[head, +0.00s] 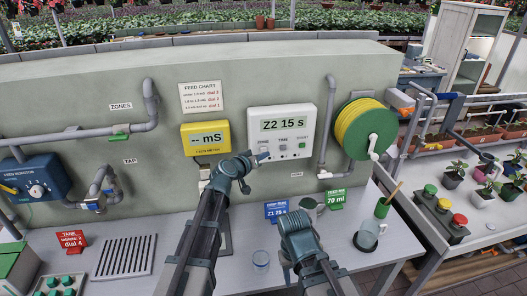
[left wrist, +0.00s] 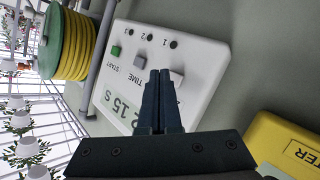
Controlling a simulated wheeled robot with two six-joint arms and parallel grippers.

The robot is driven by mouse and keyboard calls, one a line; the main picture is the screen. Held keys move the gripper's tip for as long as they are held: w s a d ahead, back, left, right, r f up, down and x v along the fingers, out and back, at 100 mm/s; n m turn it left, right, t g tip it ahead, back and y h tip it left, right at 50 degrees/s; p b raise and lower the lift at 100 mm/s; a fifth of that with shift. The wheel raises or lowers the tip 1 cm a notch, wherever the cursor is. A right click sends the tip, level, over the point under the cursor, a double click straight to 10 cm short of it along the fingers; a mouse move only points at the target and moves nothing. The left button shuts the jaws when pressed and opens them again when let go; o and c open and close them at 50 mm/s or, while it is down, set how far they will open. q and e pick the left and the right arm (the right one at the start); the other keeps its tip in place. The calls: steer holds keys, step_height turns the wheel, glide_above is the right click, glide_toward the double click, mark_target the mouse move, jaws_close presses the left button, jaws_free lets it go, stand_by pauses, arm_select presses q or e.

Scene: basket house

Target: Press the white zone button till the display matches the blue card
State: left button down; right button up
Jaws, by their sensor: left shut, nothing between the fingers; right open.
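The white control box (head: 304,118) hangs on the grey wall, and its display (head: 282,125) reads "Z2 15 s". The white zone button (left wrist: 178,79) is partly hidden by my left gripper. My left gripper (head: 262,156) is shut and empty, its tips at the zone button; I cannot tell whether they touch it. Its fingers also show in the left wrist view (left wrist: 160,84). The blue card (head: 275,211) stands on the bench below the box; its small text is hard to read. My right gripper (head: 296,222) is open and empty, low over the bench.
On the box, the grey time button (left wrist: 140,62) and green start button (left wrist: 116,50) lie beside the zone button. A yellow meter (head: 206,138) is left of the box, a hose reel (head: 362,128) right.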

arm_select(q)
steer(key=shift+w, duration=0.1)
stand_by(0.7)
steer(key=shift+w+a, duration=0.1)
steer(key=shift+w, duration=0.25)
steer(key=shift+w+a, duration=0.1)
steer(key=shift+w, duration=0.3)
stand_by(0.7)
steer(key=shift+s, duration=0.1)
steer(key=shift+s+d, duration=0.2)
steer(key=shift+s, duration=0.55)
steer(key=shift+s, duration=0.1)
steer(key=s, duration=0.2)
steer(key=s+d, duration=0.1)
steer(key=s, duration=0.1)
steer(key=shift+s+d, duration=0.15)
steer(key=shift+s, duration=0.15)
stand_by(0.6)
